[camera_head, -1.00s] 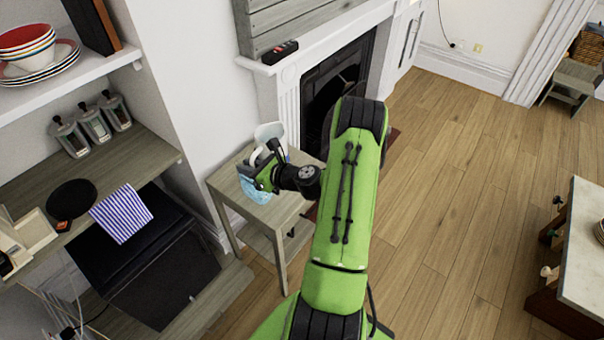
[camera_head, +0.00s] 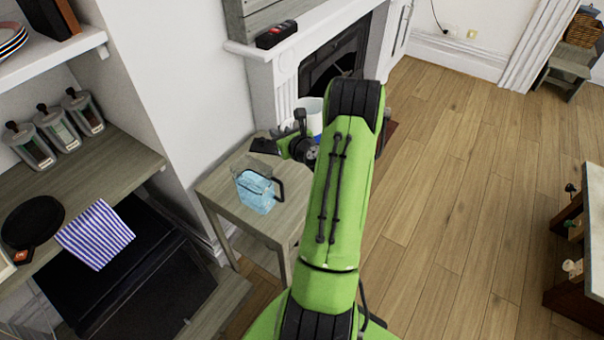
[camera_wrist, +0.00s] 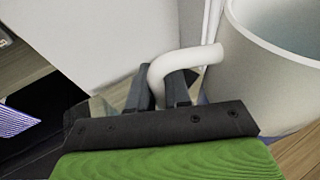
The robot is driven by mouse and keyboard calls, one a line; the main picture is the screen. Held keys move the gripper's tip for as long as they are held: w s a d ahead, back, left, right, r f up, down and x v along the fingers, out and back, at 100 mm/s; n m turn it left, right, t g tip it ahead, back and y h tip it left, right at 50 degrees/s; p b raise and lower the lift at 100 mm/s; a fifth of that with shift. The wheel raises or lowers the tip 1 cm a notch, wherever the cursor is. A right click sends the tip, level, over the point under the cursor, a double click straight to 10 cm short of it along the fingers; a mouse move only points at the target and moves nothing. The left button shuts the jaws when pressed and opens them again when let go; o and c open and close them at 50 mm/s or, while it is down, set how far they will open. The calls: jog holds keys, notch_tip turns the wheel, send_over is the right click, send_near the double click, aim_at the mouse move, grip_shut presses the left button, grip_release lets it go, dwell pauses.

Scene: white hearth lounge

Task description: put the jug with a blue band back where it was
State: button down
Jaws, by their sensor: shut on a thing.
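The white jug with a blue band (camera_head: 312,106) is partly hidden behind my gripper and arm in the head view. In the wrist view its pale body (camera_wrist: 275,75) fills the upper right, with a strip of blue low on its side. My gripper (camera_wrist: 160,92) is shut on the jug's curved white handle, one dark finger on each side. In the head view my gripper (camera_head: 301,128) is at the far right end of the small wooden table (camera_head: 220,187). I cannot tell the height of the jug's base.
A clear blue jug (camera_head: 257,193) with a dark handle stands on the small table. The fireplace (camera_head: 335,65) is just behind my gripper. A shelf counter with jars (camera_head: 82,112) and a striped cloth (camera_head: 95,235) is on the left. Open floor lies right.

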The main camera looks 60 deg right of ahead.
jog(key=f+b, duration=0.2)
jog(key=f, duration=0.2)
jog(key=f+b, duration=0.1)
jog(key=f, duration=0.3)
jog(key=w+f+b, duration=0.1)
jog(key=f+b, duration=0.1)
jog(key=f, duration=0.2)
jog(key=shift+d+f+b, duration=0.2)
jog(key=shift+f+b, duration=0.15)
jog(key=shift+f, duration=0.1)
jog(key=c, duration=1.1)
grip_release()
jog(key=v, duration=1.2)
jog(key=shift+a, duration=0.1)
